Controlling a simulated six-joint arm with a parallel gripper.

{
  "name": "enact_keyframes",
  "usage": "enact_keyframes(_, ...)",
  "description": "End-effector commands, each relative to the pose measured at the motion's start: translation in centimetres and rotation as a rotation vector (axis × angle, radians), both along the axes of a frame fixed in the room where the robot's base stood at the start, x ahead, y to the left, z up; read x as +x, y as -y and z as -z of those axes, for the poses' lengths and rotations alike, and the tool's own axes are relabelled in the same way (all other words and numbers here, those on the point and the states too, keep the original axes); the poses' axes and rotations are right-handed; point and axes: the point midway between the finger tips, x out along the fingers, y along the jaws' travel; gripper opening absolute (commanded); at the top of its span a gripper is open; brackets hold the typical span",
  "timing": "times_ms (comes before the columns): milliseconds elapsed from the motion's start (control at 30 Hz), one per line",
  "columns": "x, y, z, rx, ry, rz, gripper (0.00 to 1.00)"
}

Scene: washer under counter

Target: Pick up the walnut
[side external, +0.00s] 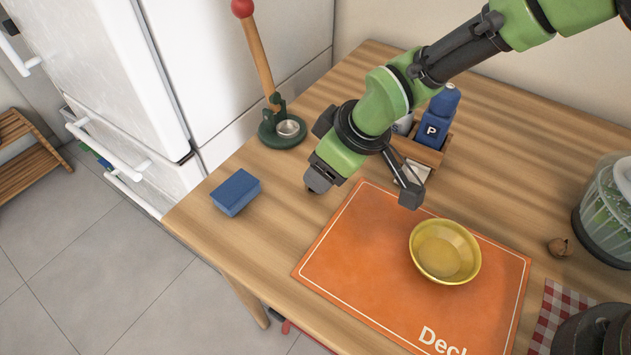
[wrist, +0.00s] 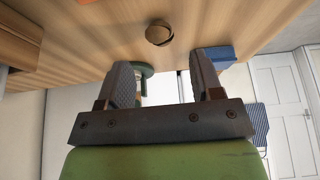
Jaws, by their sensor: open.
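A round brown nut with a dark seam, which looks like the walnut (wrist: 159,33), lies on the wooden table in the wrist view, just past my fingertips. My gripper (wrist: 163,62) is open and empty, its two fingers apart below the nut in the picture. In the side view my gripper (side external: 364,188) hangs above the table near the mat's far left corner. A small brown nut-like thing (side external: 559,247) lies at the right of the side view, far from my gripper. I cannot tell whether both views show the same one.
An orange mat (side external: 345,255) bears a yellow bowl (side external: 444,252). A blue sponge (side external: 235,191) and a green-based stand (side external: 283,133) are left of my gripper. A wooden caddy (side external: 418,150) with bottles stands behind it. A clear container (side external: 607,205) is at the right.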

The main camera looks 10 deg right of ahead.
Motion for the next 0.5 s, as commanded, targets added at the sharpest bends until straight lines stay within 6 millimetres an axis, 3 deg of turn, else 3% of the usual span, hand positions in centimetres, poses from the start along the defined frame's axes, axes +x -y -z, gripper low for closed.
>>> enact_keyframes(500, 1.4, -1.6, 4.9, 0.001, -0.001, 0.001, 0.60)
